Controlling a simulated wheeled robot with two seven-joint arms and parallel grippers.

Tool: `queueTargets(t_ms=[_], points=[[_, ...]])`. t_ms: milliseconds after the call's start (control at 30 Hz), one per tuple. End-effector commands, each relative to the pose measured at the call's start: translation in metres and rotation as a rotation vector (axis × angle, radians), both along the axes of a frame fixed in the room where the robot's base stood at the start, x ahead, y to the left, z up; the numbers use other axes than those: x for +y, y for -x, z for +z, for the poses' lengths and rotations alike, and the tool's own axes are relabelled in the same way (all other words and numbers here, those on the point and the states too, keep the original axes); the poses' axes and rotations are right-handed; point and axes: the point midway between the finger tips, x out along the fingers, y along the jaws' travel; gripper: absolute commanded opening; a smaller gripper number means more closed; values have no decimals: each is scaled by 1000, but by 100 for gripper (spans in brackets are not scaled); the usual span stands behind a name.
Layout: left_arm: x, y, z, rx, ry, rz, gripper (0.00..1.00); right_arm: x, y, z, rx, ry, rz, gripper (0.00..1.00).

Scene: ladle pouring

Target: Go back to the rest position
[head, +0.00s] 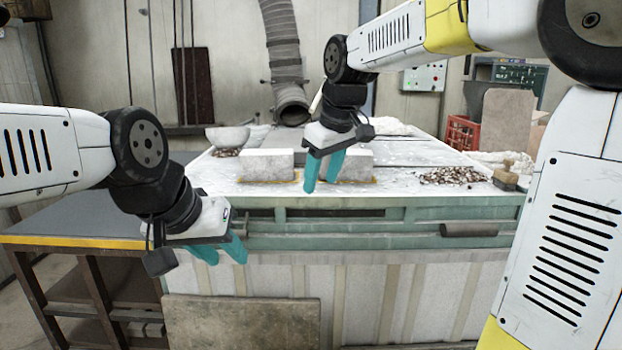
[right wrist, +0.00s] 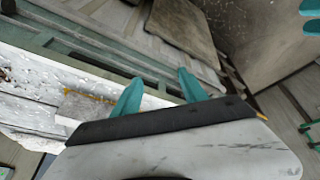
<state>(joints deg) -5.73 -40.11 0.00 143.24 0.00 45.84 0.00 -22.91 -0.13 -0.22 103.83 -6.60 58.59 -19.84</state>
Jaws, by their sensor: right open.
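My left gripper (head: 227,262) hangs in front of the bench's left front corner, with its two teal fingers apart and nothing between them. My right gripper (head: 320,186) points down over the bench's front edge, between two pale rectangular blocks, the left block (head: 266,165) and the right block (head: 357,164). Its fingers partly hide the right block. In the right wrist view the right gripper (right wrist: 157,88) has its fingers apart and empty, with a pale block (right wrist: 85,106) beyond the left finger. No ladle can be made out.
The green-fronted bench (head: 400,213) holds a grey bowl (head: 228,137) at back left, a pebble pile (head: 452,176) and a small wooden-topped object (head: 506,180) at right. A dark side table (head: 75,223) stands left. A board (head: 240,322) leans below. A red crate (head: 462,132) is behind.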

Motion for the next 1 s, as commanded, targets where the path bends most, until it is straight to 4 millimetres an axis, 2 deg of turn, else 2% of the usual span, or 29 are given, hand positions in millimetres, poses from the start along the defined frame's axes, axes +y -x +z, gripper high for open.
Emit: queueTargets(t_ms=[33, 200, 400, 500, 700, 1000], points=[[0, 0, 0, 0, 0, 0, 36, -22, 20, 2, -9, -32, -67, 50], [0, 0, 0, 0, 0, 0, 36, -74, 82, -8, -32, -137, -285, 50], [0, 0, 0, 0, 0, 0, 36, -109, 148, -37, -60, -246, -509, 50], [0, 0, 0, 0, 0, 0, 36, -117, 169, -50, -69, -283, -583, 50], [0, 0, 0, 0, 0, 0, 36, -122, 185, -63, -76, -313, -645, 50], [0, 0, 0, 0, 0, 0, 36, -122, 185, -63, -75, -314, -645, 50]])
